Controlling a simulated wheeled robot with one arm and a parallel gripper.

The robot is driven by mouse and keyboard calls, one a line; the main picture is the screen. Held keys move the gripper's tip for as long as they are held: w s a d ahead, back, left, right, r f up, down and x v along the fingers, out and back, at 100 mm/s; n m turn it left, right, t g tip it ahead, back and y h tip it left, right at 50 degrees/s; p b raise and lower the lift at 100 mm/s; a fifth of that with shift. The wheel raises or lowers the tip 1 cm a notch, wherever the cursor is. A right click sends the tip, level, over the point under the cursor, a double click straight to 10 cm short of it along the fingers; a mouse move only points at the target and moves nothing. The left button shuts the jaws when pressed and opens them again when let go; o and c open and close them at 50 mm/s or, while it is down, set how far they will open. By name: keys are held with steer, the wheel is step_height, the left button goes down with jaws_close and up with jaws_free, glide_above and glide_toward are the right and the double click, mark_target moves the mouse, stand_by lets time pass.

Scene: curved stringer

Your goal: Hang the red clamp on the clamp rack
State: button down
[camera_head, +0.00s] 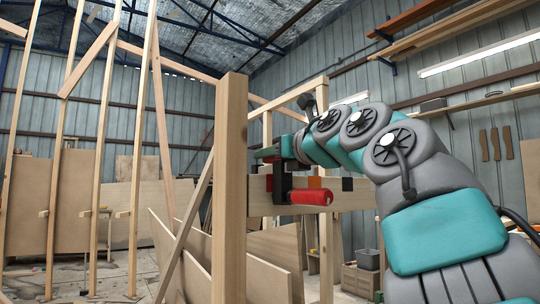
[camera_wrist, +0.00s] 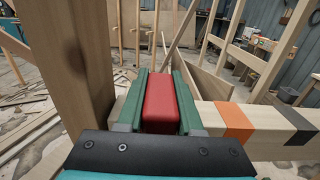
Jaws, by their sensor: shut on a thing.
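The red clamp shows in the head view as a red handle (camera_head: 312,197) with a dark bar (camera_head: 282,182) rising from it to my gripper (camera_head: 268,153). In the wrist view a red part of the clamp (camera_wrist: 160,100) lies between my two green fingers, which are shut on it. A pale horizontal beam (camera_head: 262,200), seemingly the clamp rack, runs behind the clamp. It carries an orange band (camera_wrist: 236,121) and a black band (camera_wrist: 290,120). The clamp overlaps the beam in the picture; I cannot tell whether they touch. The clamp's jaws are mostly hidden.
A thick upright post (camera_head: 230,190) stands just left of my gripper and the clamp. Leaning panels (camera_head: 265,270) are below and behind the beam. A stud frame (camera_head: 105,150) stands at the left. Wall shelves (camera_head: 470,105) are at the right.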

steer(key=shift+c, duration=2.4)
jaws_free()
steer(key=shift+s+d, duration=0.35)
steer(key=shift+s, duration=0.1)
steer(key=b+v, duration=0.1)
steer(key=v, duration=0.5)
steer(key=shift+s+d+b, duration=0.15)
steer(key=shift+s+b, duration=0.15)
steer(key=shift+s, duration=0.05)
